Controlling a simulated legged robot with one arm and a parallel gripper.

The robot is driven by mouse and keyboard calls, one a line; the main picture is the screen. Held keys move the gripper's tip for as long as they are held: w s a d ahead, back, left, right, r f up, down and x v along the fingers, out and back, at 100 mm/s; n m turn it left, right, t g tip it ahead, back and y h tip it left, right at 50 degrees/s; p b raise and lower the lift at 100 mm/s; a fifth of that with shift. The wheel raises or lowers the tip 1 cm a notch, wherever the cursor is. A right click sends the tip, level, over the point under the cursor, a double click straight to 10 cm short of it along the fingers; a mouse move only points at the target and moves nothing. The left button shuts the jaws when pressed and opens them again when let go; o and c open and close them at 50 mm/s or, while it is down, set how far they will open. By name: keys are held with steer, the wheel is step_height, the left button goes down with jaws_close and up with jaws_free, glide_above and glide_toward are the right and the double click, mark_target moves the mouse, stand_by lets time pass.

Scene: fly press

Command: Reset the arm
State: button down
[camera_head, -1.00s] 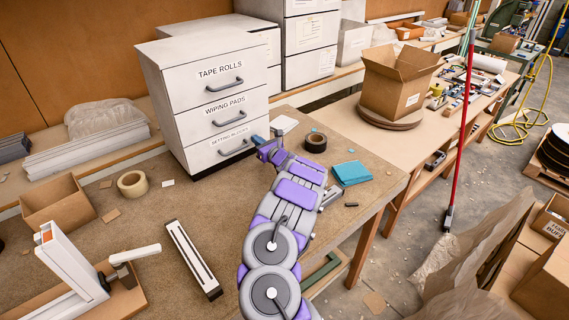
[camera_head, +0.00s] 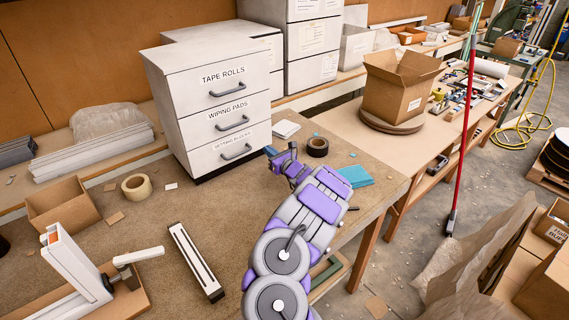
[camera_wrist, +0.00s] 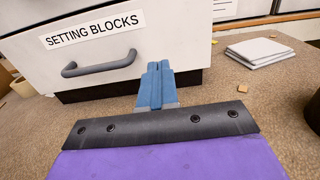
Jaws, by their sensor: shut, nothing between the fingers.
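My gripper (camera_head: 281,156) is at the end of my purple and grey arm, over the brown worktable (camera_head: 120,255). Its blue fingers (camera_wrist: 155,85) are shut and empty in the wrist view. The white drawer unit (camera_head: 205,85) stands behind and to the left of the gripper. Its three drawers look shut, and the lowest, labelled setting blocks (camera_wrist: 92,38), faces the wrist camera. The fingers are just in front of the unit's lower right part and to the right of the drawer's grey handle (camera_wrist: 100,64). I cannot tell if they touch it.
A black tape roll (camera_head: 317,146) and blue cloths (camera_head: 355,176) lie right of the gripper. A white pad stack (camera_wrist: 259,52) lies behind it. A cream tape roll (camera_head: 137,187), a metal-edged bar (camera_head: 196,260) and a white frame corner (camera_head: 78,265) are to the left.

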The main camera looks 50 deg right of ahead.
steer(key=v, duration=0.2)
steer(key=p+v, duration=0.1)
steer(key=v, duration=0.4)
steer(key=shift+s+d+f+p, duration=0.15)
steer(key=shift+s+f+p, duration=0.05)
steer(key=shift+f+p, duration=0.15)
steer(key=shift+s, duration=0.1)
